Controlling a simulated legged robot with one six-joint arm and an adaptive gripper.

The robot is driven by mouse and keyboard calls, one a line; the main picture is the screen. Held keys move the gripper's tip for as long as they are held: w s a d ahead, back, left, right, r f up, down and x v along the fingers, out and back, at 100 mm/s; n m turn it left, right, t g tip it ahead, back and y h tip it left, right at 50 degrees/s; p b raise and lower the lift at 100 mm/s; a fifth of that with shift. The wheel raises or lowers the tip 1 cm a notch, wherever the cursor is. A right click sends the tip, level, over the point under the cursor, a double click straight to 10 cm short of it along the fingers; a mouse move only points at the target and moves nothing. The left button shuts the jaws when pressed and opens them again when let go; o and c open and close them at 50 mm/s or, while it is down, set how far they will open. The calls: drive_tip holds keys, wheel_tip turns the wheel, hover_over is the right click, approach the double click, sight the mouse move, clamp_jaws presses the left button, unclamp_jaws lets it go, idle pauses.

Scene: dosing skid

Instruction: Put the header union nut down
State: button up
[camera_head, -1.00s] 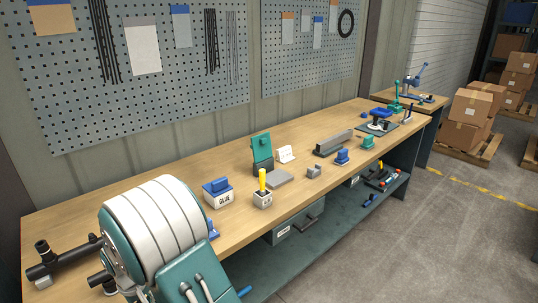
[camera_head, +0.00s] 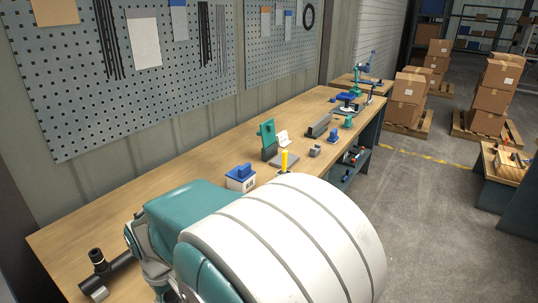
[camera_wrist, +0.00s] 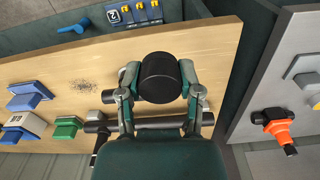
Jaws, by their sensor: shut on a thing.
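The header union nut (camera_wrist: 158,68) is a short black cylinder in the middle of the wrist view. My gripper (camera_wrist: 160,84) is shut on it, with a finger at each side. The nut appears over the wooden bench top near its edge; I cannot tell whether it touches the wood. A dark pipe with fittings (camera_wrist: 172,123) runs just below it in the picture, partly behind my gripper. In the head view, a black pipe piece (camera_head: 122,270) shows at the bench's near left end; my arm hides the gripper and nut there.
Blue blocks (camera_wrist: 29,91) and a green block (camera_wrist: 66,128) lie left in the wrist view. An orange and black fitting (camera_wrist: 275,124) is on the grey surface at right, across a gap. In the head view, a yellow-handled item (camera_head: 284,160) and a blue-topped box (camera_head: 240,179) stand mid-bench.

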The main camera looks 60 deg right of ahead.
drive_tip(key=w+a+f, duration=0.1)
drive_tip(key=w+f, duration=0.2)
drive_tip(key=w, duration=0.1)
drive_tip(key=w+a+f, duration=0.1)
drive_tip(key=w+f, duration=0.2)
drive_tip(key=w, duration=0.1)
drive_tip(key=w+a+f, duration=0.1)
drive_tip(key=w+f, duration=0.2)
drive_tip(key=w, duration=0.1)
drive_tip(key=shift+a, duration=0.3)
drive_tip(key=shift+w+a+f, duration=0.1)
drive_tip(key=shift+f, duration=0.1)
drive_tip(key=f, duration=0.1)
drive_tip(key=a+f, duration=0.1)
drive_tip(key=f, duration=0.1)
drive_tip(key=shift+w+a, duration=0.15)
drive_tip(key=shift+w, duration=0.05)
drive_tip(key=shift+f, duration=0.35)
drive_tip(key=shift+d, duration=0.25)
drive_tip(key=shift+d+f, duration=0.15)
drive_tip(key=shift+f, duration=0.1)
